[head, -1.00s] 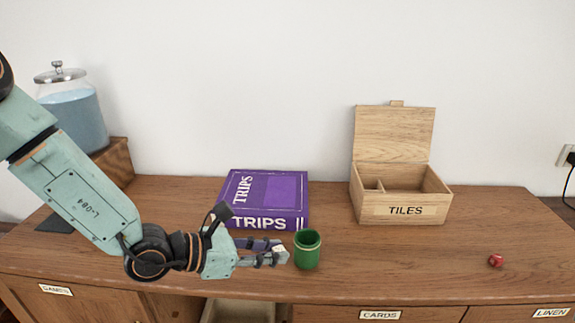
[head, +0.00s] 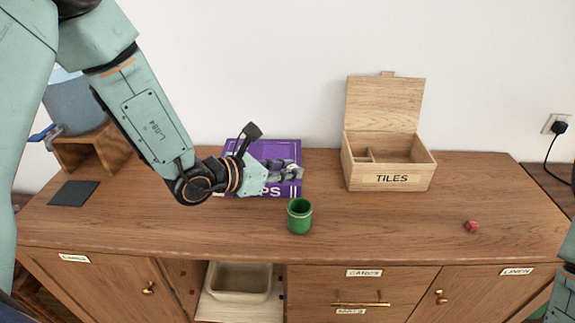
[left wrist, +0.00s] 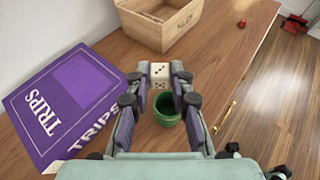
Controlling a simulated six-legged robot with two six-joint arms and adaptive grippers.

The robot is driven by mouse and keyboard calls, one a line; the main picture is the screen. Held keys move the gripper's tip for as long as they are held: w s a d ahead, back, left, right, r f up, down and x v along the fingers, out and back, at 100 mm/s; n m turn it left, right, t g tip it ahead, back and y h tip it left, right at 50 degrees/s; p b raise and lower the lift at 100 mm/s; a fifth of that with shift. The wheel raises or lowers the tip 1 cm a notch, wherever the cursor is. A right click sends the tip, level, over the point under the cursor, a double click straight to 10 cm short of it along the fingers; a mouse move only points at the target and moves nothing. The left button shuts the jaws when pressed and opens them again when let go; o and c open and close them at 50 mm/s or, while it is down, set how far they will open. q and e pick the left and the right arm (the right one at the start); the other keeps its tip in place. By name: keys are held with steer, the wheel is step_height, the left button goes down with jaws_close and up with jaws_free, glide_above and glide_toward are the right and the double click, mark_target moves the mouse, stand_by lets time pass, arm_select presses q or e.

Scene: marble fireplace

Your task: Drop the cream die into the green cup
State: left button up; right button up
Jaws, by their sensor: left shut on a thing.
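The cream die (left wrist: 159,74) with dark pips shows in the left wrist view between the fingertips of my left gripper (left wrist: 160,82), which is shut on it. In the head view my left gripper (head: 291,172) is held in front of the purple box, above and behind the green cup (head: 299,217). The die is hard to make out there. The cup stands upright on the sideboard, its mouth open. My right gripper is not in view.
A purple TRIPS box (head: 284,151) lies behind my left gripper. An open wooden TILES box (head: 388,179) stands to the right, with a red die (head: 472,226) farther right. A blue jar (head: 78,105) on a wooden stand is at the left. The sideboard (head: 390,225) is clear right of the cup.

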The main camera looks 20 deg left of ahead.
arm_select(q)
step_height(320, 180, down, 4)
steer(key=shift+d+f+b, duration=0.1)
steer(key=shift+b, duration=1)
steer(key=o, duration=0.5)
steer(key=shift+a, duration=0.2)
steer(key=o, duration=0.4)
steer(key=shift+d, duration=0.15)
steer(key=shift+a, duration=0.25)
